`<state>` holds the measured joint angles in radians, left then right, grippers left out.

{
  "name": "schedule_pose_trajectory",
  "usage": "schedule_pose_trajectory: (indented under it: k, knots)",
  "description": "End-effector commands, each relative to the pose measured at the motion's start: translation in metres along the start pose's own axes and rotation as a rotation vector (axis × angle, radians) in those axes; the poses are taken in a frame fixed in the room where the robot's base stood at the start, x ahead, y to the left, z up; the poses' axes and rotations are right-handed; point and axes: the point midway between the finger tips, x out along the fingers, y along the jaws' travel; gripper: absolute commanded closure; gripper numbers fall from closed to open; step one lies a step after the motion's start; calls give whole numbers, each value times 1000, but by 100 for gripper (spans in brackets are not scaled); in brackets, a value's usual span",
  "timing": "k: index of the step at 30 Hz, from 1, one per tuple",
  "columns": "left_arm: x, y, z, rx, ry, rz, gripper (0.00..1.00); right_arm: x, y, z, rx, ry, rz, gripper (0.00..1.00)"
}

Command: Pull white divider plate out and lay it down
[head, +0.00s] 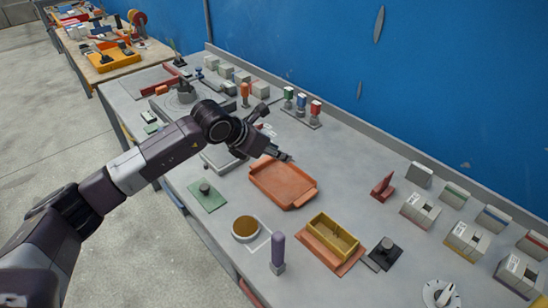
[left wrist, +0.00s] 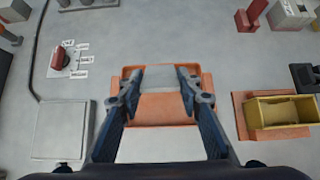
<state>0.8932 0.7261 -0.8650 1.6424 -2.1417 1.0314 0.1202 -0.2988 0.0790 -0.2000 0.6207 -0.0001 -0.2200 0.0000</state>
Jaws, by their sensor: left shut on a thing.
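My left gripper (head: 284,157) is over the orange tray (head: 270,180) in the head view. In the left wrist view, its two fingers (left wrist: 161,80) are on either side of a pale, whitish plate (left wrist: 163,76), shut on it. The plate is over the orange tray (left wrist: 160,110); I cannot tell whether it touches the tray. The plate is hard to make out in the head view. The yellow mould box (head: 322,241) stands open on an orange base (head: 309,247) to the right, and also shows in the left wrist view (left wrist: 284,112). My right gripper is not in view.
A purple-handled tool (head: 278,250) and a round tan-filled dish (head: 245,228) stand near the front edge. A black block with a knob (head: 384,253) is right of the mould. Several grey boxes line the right. Bare bench lies behind the mould.

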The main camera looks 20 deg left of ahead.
Motion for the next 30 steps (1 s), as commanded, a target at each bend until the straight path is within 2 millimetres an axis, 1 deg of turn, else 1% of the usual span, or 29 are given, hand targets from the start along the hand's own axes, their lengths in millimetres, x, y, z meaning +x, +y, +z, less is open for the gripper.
schedule_pose_trajectory:
  k: [4, 8, 24, 30]
  knots:
    - [3, 0, -1, 6, -4, -6, 100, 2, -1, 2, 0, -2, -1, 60]
    - [8, 0, -7, 6, -3, -6, 100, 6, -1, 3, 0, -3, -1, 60]
    - [52, 0, -49, 6, -2, -5, 100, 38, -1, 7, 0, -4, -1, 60]
    - [61, 0, -58, 6, -3, -6, 100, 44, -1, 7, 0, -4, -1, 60]
